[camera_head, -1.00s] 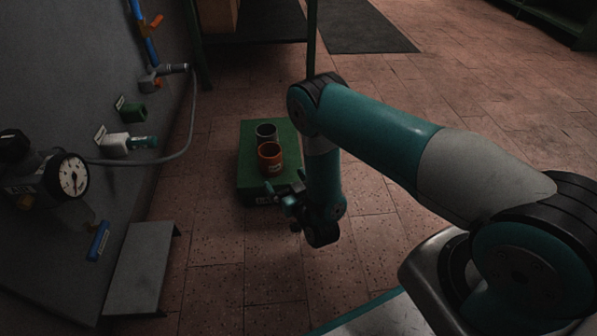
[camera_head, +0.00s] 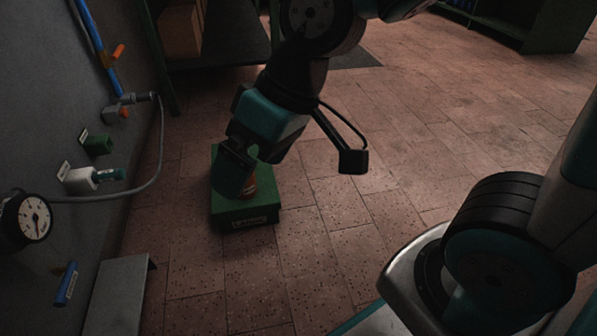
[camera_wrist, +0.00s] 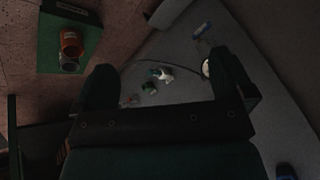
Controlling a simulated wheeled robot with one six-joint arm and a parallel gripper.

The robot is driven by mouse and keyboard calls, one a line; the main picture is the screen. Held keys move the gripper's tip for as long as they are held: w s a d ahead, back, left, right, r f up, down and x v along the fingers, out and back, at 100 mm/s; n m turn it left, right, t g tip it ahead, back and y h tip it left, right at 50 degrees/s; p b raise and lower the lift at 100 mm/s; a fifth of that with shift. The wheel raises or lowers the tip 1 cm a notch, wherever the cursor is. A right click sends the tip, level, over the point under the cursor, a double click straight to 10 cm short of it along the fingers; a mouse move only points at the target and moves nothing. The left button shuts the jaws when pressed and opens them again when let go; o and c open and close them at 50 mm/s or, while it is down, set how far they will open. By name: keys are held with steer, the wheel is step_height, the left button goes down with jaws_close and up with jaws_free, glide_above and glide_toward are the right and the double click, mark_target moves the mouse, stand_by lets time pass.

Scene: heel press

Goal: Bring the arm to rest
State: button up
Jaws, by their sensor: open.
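My gripper (camera_head: 234,170) hangs in front of the green crate in the head view, its wrist folded down and to the left. In the wrist view its two fingers (camera_wrist: 166,82) stand wide apart with nothing between them. The arm is raised, and part of it runs out of the top of the head view. The green crate (camera_head: 246,217) stands on the floor. An orange cup (camera_head: 250,186) on it is mostly hidden behind my gripper.
The wall panel at left carries a gauge (camera_head: 35,217), a white connector (camera_head: 82,179), a green block (camera_head: 98,144), a grey fitting (camera_head: 120,110) and a hose. A low grey bench (camera_head: 117,285) stands below it. The tiled floor right of the crate is clear.

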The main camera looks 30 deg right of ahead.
steer(key=s+d+r+g+h, duration=0.1)
steer(key=s+d, duration=0.1)
steer(key=s, duration=0.4)
steer(key=shift+s+d+r+n, duration=0.25)
steer(key=shift+s+n, duration=0.05)
steer(key=shift+r, duration=0.1)
step_height(320, 180, up, 55)
steer(key=p, duration=5.5)
steer(key=shift+r+p, duration=0.2)
steer(key=shift+p, duration=0.1)
